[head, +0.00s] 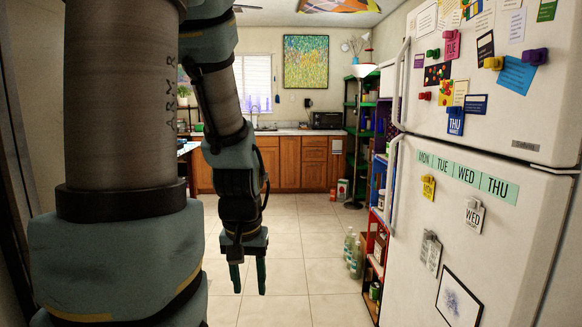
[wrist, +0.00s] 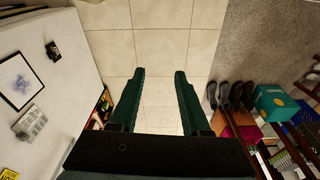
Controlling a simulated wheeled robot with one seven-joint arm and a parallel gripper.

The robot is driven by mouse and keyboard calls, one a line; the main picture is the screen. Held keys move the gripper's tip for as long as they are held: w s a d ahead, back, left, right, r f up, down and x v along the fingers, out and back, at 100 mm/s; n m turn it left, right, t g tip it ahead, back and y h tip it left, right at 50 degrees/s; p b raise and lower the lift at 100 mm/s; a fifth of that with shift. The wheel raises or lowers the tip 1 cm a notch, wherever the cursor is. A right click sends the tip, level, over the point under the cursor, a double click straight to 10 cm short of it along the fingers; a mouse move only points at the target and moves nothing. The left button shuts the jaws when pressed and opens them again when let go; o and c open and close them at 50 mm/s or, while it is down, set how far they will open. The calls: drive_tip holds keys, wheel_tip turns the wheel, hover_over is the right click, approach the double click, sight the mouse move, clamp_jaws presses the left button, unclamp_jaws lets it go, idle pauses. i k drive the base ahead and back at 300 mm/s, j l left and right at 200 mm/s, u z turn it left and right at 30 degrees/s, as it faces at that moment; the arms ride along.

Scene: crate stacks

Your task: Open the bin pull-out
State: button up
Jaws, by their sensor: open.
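My gripper (head: 248,276) hangs pointing down in the middle of the head view, with its two green fingers apart and nothing between them. In the wrist view my gripper (wrist: 160,75) is open above bare floor tiles. Wooden lower cabinets (head: 285,163) stand along the far wall under the counter, well beyond my gripper. I cannot tell which front, if any, is the bin pull-out. My arm hides part of the cabinets at the left.
A white fridge (head: 480,150) with magnets and notes stands close on the right. Coloured shelf crates (head: 375,240) and bottles (head: 355,255) line the floor beside it. Shoes (wrist: 230,93) and a teal box (wrist: 275,103) show in the wrist view. Tiled floor (head: 305,240) ahead is clear.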

sight(290, 146)
drive_tip(key=i, duration=8.65)
drive_tip(key=i+l+u, duration=0.2)
drive_tip(key=i, duration=0.25)
drive_tip(key=i+l+u, duration=0.15)
drive_tip(key=i+l, duration=0.25)
